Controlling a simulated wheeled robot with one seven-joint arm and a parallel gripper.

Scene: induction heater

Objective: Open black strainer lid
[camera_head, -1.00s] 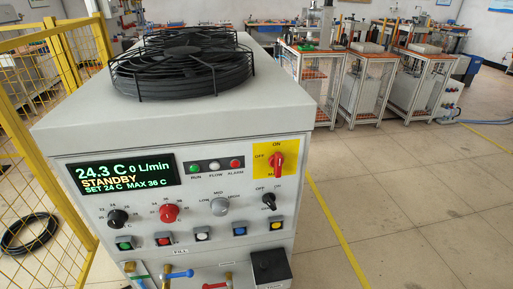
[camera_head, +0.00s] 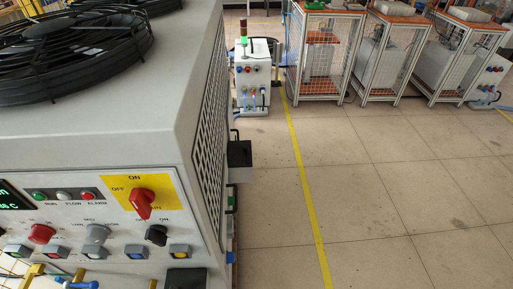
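The grey chiller cabinet (camera_head: 120,133) fills the left of the view. A black block (camera_head: 186,279) shows at the bottom edge of its front panel, cut off by the frame. A second black box (camera_head: 240,154) sticks out from the cabinet's right side on a grey mount. I cannot tell which of these is the black strainer lid, or whether it is open. My gripper is not in view.
The front panel carries a red main switch (camera_head: 142,203), knobs and several push buttons. A blue valve handle (camera_head: 75,284) shows at the bottom left. Tiled floor with a yellow line (camera_head: 304,180) lies clear to the right. Mesh-sided workstations (camera_head: 325,55) and a small cabinet (camera_head: 254,75) stand behind.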

